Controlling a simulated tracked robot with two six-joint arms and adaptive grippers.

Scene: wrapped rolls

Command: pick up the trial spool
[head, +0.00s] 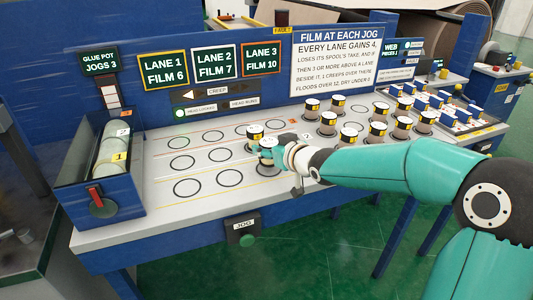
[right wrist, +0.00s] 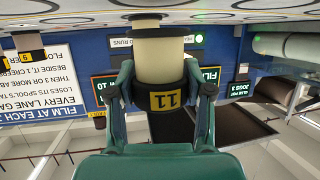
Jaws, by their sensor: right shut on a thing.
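A cream spool with a dark band and a yellow 11 label (right wrist: 165,100) fills the middle of the right wrist view, which is upside down. My right gripper (right wrist: 163,92) is shut on it, one teal finger on each side of the dark band. In the head view my right gripper (head: 268,150) is over the white bench, right of the empty rings, and partly hides the spool there. I cannot tell whether the spool is clear of the bench. My left gripper is not in view.
Several banded spools (head: 327,122) stand on the right part of the white bench (head: 150,222). Several marked rings (head: 187,188) at left are empty. A blue panel with lane signs (head: 163,69) stands behind. A glue pot trough with rollers (head: 113,148) is at far left. A JOG button (head: 246,240) is in front.

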